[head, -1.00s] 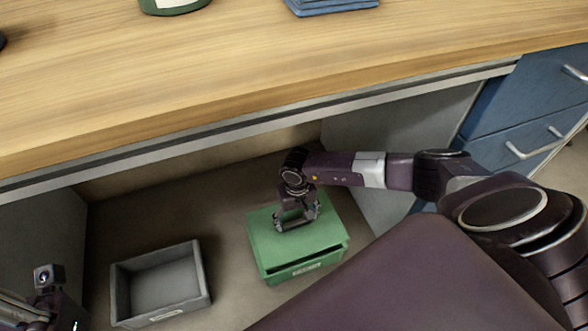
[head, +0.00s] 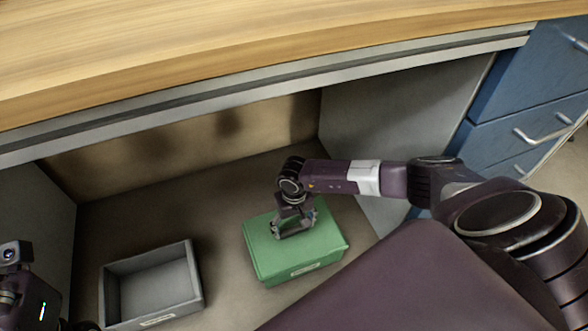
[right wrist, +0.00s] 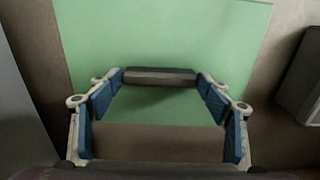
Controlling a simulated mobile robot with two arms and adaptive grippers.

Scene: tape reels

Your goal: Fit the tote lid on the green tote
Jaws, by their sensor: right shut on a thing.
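The green tote (head: 304,271) stands on the floor under the desk, with a pale label on its front wall. The green tote lid (head: 326,236) lies over its top, with no dark gap showing along the front edge. My right gripper (head: 293,232) is above the lid and shut on its dark grey handle (right wrist: 160,76). In the right wrist view the fingers (right wrist: 162,80) flank the handle's two ends, and the lid (right wrist: 160,30) fills the background. My left gripper is at the bottom left edge of the head view (head: 80,325), mostly cut off.
An empty grey tote (head: 152,286) stands on the floor to the left of the green one, with bare floor between. The wooden desktop (head: 200,60) overhangs behind. A grey side panel (head: 390,130) and blue drawers (head: 530,100) are at the right.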

